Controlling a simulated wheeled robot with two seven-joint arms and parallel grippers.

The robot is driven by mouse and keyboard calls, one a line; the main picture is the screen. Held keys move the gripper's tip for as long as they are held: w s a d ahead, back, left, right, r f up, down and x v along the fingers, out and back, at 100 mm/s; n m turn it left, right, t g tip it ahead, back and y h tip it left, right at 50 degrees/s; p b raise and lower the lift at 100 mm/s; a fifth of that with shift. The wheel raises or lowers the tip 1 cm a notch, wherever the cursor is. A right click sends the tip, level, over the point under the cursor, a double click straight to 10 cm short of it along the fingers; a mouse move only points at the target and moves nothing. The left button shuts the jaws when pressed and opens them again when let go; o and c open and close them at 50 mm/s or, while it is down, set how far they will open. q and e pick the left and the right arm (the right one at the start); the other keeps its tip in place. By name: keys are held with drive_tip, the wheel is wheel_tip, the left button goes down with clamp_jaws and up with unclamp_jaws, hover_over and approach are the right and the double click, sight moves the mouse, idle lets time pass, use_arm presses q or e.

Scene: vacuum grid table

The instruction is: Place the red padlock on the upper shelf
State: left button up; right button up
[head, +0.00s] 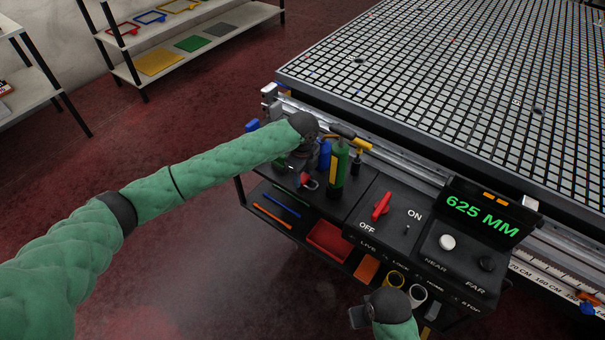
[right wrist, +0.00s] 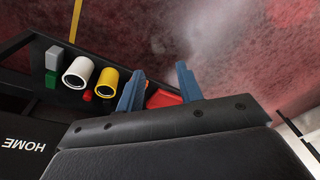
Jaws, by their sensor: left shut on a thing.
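My left gripper (head: 303,178) is at the left end of the black control cart's top, beside a green bottle. It is shut on the red padlock (head: 309,184), of which only a small part shows beneath the dark fingers. A shelf unit stands at the back left; its upper shelf (head: 226,22) bears coloured frames, its lower shelf flat coloured plates. My right gripper (head: 358,318) is low in front of the cart. In the right wrist view its two blue fingers (right wrist: 158,82) are apart with nothing between them.
The green bottle (head: 338,168), a blue one and a yellow-black tool crowd the cart top. A red switch (head: 381,206) and a lit display (head: 482,215) are to the right. The cart's lower shelf holds a red tray (head: 328,240) and rolls. The grid table (head: 470,80) fills the right.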

sight(303, 177)
use_arm(q)
drive_tip(key=o, duration=1.1)
drive_tip(key=shift+f, duration=0.15)
drive_tip(key=shift+c, duration=0.2)
use_arm(e)
drive_tip(key=shift+f, duration=0.1)
use_arm(q)
drive_tip(key=shift+r, duration=0.35)
wheel_tip(303, 177, up, 4)
drive_tip(key=shift+f+b, duration=0.1)
drive_tip(key=shift+b, duration=0.55)
wheel_tip(303, 177, up, 8)
drive_tip(key=b, duration=0.1)
use_arm(e)
drive_tip(key=r, duration=0.1)
drive_tip(key=a+r, duration=0.1)
drive_tip(key=r, duration=0.1)
drive_tip(key=shift+s+a+r+t+y, duration=0.2)
drive_tip(key=shift+s+a+t+y, duration=0.1)
drive_tip(key=shift+s+y, duration=0.1)
use_arm(q)
drive_tip(key=shift+f, duration=0.1)
